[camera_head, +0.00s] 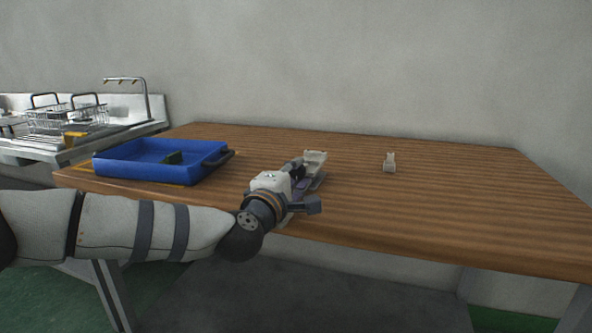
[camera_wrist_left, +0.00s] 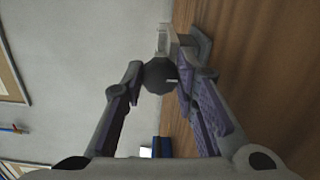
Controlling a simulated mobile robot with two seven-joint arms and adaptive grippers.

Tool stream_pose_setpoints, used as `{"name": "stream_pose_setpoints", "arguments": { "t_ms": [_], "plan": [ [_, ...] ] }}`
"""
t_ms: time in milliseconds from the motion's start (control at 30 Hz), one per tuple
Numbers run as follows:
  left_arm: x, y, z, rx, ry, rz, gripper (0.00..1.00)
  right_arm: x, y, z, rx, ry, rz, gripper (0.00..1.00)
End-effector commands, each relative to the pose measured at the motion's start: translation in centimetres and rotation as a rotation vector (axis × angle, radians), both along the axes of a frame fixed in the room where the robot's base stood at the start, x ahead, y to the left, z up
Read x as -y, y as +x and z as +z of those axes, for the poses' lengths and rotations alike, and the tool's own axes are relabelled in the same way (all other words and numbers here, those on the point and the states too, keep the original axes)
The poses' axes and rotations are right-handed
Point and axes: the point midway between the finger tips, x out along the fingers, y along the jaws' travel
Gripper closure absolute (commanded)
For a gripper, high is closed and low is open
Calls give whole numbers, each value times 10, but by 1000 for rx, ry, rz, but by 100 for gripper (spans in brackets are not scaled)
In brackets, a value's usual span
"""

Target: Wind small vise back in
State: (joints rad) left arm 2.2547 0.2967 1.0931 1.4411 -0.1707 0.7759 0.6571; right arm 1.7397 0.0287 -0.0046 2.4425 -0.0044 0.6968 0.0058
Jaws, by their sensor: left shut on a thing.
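A small pale vise (camera_head: 315,157) stands on the wooden table near its front edge, partly hidden behind my left gripper. In the left wrist view the vise's pale body (camera_wrist_left: 174,42) shows at the top, with a dark rounded knob (camera_wrist_left: 158,76) on the near side. My left gripper (camera_head: 298,168) reaches in from the left at the front edge of the table. Its fingertips in the left wrist view (camera_wrist_left: 160,78) are shut on the dark knob, one on each side. The vise's jaws are too small to judge. My right gripper is not in view.
The table's right side is clear. A sink with wire baskets (camera_head: 58,120) is at far left.

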Motion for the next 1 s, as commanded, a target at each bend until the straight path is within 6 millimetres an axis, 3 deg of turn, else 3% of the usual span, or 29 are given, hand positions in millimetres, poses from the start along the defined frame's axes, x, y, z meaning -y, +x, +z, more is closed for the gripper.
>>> {"name": "stream_pose_setpoints", "arguments": {
  "t_ms": [1000],
  "plan": [
    [0, 0, 2, 343, 906, 1, 100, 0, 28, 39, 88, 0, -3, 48]
  ]
}}
